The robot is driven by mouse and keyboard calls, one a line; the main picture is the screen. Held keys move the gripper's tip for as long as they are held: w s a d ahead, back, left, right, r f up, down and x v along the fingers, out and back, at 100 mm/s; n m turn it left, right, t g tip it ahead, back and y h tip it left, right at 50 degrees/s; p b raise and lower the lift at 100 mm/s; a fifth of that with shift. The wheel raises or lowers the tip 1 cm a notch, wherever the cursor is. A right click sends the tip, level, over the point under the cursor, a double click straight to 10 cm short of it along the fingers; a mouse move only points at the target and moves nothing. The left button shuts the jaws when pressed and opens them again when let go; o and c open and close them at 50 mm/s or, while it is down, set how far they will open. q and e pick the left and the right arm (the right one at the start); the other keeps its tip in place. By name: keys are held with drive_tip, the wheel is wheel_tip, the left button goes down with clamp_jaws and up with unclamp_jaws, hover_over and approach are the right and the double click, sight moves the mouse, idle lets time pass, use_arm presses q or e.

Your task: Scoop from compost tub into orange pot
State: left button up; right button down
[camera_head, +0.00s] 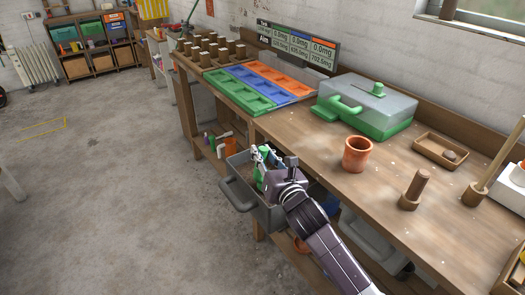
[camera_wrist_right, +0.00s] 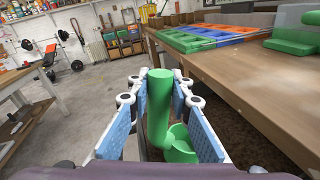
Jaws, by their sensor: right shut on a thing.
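The grey compost tub (camera_head: 237,196) hangs at the front edge of the bench, with a grey handle on its left side. My right gripper (camera_head: 262,162) is over the tub and shut on the green scoop (camera_head: 258,177). In the right wrist view the scoop (camera_wrist_right: 159,110) stands upright between the blue finger pads, its rounded bowl lower down. Dark brown compost (camera_wrist_right: 232,135) shows beside it. I cannot tell whether the bowl holds any compost. The orange pot (camera_head: 357,154) stands upright on the bench, right of the gripper; its inside is only partly visible. My left gripper is not in view.
Green, blue and orange trays (camera_head: 262,82) lie on the bench behind the tub. A wooden dibber (camera_head: 415,188) and a small wooden tray (camera_head: 438,153) are to the right. The bench between tub and pot is clear.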

drive_tip(key=shift+f, duration=0.25)
drive_tip(key=shift+r+n+t+p, duration=0.1)
drive_tip(key=shift+r+n+p, duration=0.45)
drive_tip(key=shift+r+p, duration=1.5)
drive_tip(key=shift+r+n+t+p, duration=0.1)
drive_tip(key=shift+r+n+p, duration=0.4)
drive_tip(key=shift+r+p, duration=1.5)
drive_tip(key=shift+r+n+t+p, duration=0.1)
drive_tip(key=shift+r+n+p, duration=0.45)
drive_tip(key=shift+r+p, duration=1.5)
drive_tip(key=shift+r+b, duration=0.45)
drive_tip(key=shift+b, duration=0.1)
drive_tip(key=shift+f, duration=0.1)
